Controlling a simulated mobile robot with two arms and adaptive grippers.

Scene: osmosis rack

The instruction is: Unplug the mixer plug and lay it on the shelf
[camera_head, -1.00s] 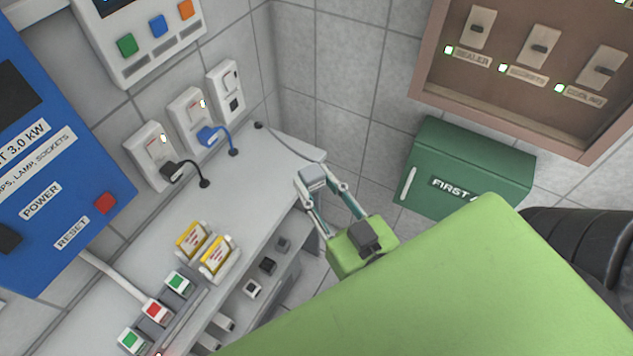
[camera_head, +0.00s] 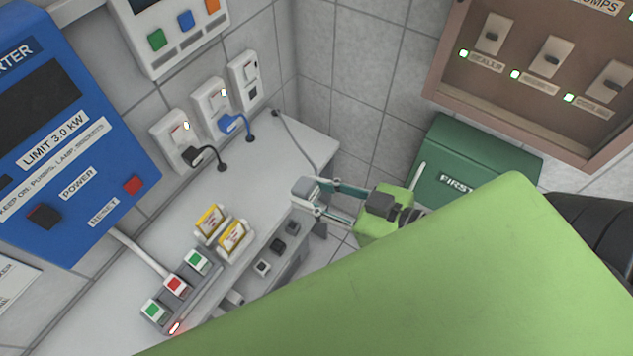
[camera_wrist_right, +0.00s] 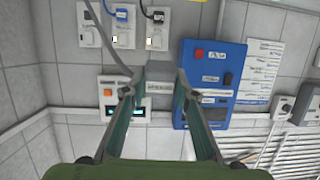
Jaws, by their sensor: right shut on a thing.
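My right gripper (camera_head: 307,194) is shut on a light grey plug (camera_head: 304,188), seen at or just above the front edge of the white shelf (camera_head: 262,165); contact with the shelf cannot be told. A grey cable (camera_head: 297,138) runs from the shelf's back right toward the plug. The right wall socket (camera_head: 247,85) has no plug in it. My left gripper is out of view.
A blue plug (camera_head: 232,122) and a black plug (camera_head: 203,155) sit in the other sockets. Yellow-white boxes (camera_head: 233,238) and a button strip (camera_head: 174,286) occupy the shelf's front. The back right shelf is mostly clear. A green first-aid box (camera_head: 475,150) is at right.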

